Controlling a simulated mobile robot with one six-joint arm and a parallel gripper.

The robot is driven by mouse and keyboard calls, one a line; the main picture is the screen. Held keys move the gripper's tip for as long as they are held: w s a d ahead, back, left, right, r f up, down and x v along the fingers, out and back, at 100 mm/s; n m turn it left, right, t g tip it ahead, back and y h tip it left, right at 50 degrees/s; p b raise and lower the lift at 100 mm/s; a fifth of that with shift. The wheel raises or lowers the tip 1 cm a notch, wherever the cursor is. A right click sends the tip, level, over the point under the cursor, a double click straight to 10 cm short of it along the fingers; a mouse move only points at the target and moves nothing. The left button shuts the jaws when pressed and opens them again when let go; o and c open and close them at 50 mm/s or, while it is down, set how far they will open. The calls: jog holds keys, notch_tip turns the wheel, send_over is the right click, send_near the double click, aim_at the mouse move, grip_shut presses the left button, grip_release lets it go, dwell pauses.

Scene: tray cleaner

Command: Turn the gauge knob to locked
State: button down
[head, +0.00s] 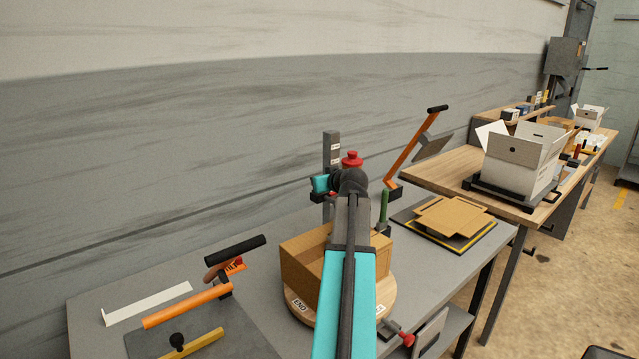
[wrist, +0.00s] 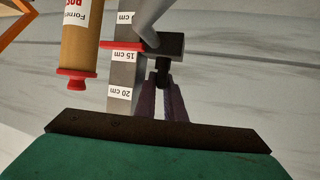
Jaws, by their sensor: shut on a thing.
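The grey gauge post (wrist: 124,80) carries a centimetre scale in the wrist view, with a red marker (wrist: 122,46) near the 15 cm label. The dark gauge knob (wrist: 163,70) sits beside the post. My gripper (wrist: 163,88) is shut on the knob, one finger on each side. I cannot read a locked or unlocked mark on it. In the head view the gauge post (head: 332,150) stands upright at the back of the grey table, and my arm hides the knob and fingers.
A brown cylinder with a red end (wrist: 78,45) is close beside the post. Flat cardboard (head: 452,216) lies at right, and an orange-handled tool (head: 188,305) at left.

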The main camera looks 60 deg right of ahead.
jog(key=shift+m+g+h+p, duration=0.35)
jog(key=shift+m+g+h, duration=0.15)
jog(key=shift+m+h, duration=0.2)
jog(key=c, duration=2.1)
grip_release()
jog(key=shift+r, duration=0.1)
jog(key=shift+s+d+n+t+y+b, duration=0.1)
jog(key=shift+d+n+t+y+b, duration=0.05)
jog(key=shift+n+t+y+b, duration=0.45)
